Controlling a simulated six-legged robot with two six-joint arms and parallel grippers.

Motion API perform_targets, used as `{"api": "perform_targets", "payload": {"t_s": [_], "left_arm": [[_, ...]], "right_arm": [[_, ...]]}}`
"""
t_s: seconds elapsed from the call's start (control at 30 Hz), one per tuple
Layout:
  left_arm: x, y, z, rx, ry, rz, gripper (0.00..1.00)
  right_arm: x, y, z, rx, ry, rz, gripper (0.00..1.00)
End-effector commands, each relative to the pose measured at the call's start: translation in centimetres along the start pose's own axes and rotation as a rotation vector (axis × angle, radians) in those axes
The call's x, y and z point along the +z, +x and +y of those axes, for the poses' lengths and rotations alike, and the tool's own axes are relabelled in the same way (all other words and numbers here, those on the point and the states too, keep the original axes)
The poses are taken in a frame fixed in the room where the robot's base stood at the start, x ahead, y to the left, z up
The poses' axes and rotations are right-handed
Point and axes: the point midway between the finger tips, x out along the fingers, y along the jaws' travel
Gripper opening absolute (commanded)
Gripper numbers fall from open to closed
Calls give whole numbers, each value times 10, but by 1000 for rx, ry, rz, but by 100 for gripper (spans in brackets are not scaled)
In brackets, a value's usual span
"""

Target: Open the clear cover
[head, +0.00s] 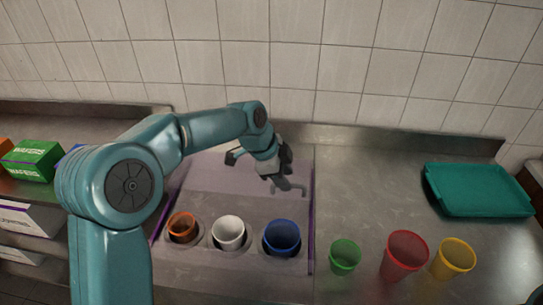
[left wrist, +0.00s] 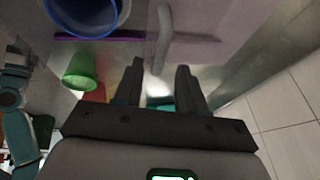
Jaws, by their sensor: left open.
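The clear cover (head: 210,174) is a see-through panel between purple edge strips, set in the counter behind a row of cups. A grey bar handle (head: 291,187) sits near its right side; the handle also shows in the left wrist view (left wrist: 163,40). My left gripper (head: 284,174) is over the cover, beside the handle. In the left wrist view my left gripper (left wrist: 160,68) is open and empty, with the handle just beyond its fingertips. Whether they touch is unclear. I cannot tell how far the cover reaches over the cups. My right gripper is not in view.
Orange (head: 182,227), white (head: 228,233) and blue (head: 282,238) cups sit in the row. Green (head: 345,257), red (head: 404,255) and yellow (head: 453,259) cups stand right. A teal tray (head: 478,190) lies behind them. Boxes (head: 33,160) are left; a tiled wall is behind.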

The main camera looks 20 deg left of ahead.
Motion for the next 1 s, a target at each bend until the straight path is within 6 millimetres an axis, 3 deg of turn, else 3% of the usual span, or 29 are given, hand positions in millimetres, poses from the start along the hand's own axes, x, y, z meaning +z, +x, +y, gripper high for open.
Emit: {"api": "perform_targets", "payload": {"t_s": [0.3,0.5,0.7,1.0], "left_arm": [[0,-85,0,-7,0,2,40],[0,-124,0,-4,0,1,40],[0,-140,1,0,1,0,40],[0,-141,1,0,1,0,40]], "right_arm": [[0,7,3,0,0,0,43],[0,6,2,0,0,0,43],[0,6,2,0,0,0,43],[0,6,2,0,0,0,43]]}}
